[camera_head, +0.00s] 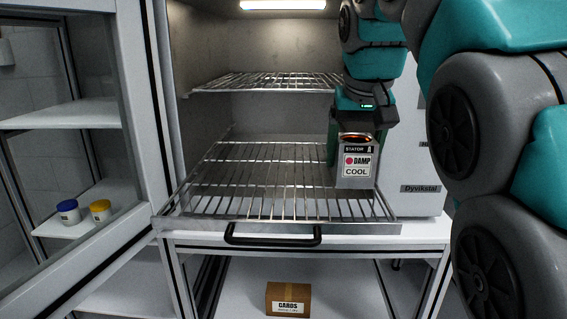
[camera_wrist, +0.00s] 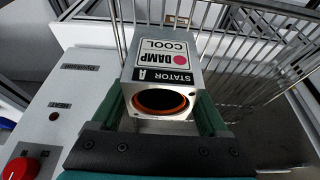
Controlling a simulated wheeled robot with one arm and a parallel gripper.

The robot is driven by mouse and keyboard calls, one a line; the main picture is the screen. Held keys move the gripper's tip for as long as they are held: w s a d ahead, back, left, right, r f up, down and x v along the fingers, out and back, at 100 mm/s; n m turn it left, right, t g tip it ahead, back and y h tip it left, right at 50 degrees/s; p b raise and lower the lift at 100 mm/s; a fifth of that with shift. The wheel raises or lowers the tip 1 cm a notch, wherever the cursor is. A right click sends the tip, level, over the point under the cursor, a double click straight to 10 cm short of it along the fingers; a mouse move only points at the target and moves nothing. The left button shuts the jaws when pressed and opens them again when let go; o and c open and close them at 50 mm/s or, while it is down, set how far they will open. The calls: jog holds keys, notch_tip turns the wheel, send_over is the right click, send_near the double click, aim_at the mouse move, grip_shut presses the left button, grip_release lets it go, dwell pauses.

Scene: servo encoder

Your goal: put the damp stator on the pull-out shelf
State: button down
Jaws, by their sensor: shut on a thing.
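The damp stator is a grey metal box (camera_head: 356,168) labelled "STATOR A", "DAMP" and "COOL", with an orange-ringed round opening on top. It also shows in the wrist view (camera_wrist: 165,60). My gripper (camera_head: 357,150) is shut on it, with green fingers (camera_wrist: 162,108) on two opposite sides. The stator is upright at the right side of the pull-out shelf (camera_head: 190,226), a wire rack with a black front handle (camera_head: 272,238). The shelf is pulled out of the lit cabinet. I cannot tell whether the stator's base touches the wires.
A fixed wire rack (camera_head: 262,83) is above, inside the cabinet. The open door (camera_head: 140,130) stands at left, and a control housing (camera_head: 420,202) at right. The pull-out shelf's left and middle are bare. A "CARDS" box (camera_head: 288,299) sits below. Two jars (camera_head: 68,211) stand far left.

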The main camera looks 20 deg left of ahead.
jog(key=w+a, duration=0.1)
jog(key=a, duration=0.3)
jog(key=w+a+p, duration=0.1)
jog(key=a, duration=0.4)
jog(key=w+a+f+p, duration=0.1)
jog(key=w+a, duration=0.1)
jog(key=a, duration=0.3)
jog(key=shift+f, duration=0.1)
jog(key=shift+a+f, duration=0.1)
jog(key=shift+a, duration=0.2)
jog(key=shift+f, duration=0.15)
jog(key=shift+f, duration=1.6)
jog(key=shift+f, duration=0.1)
grip_release()
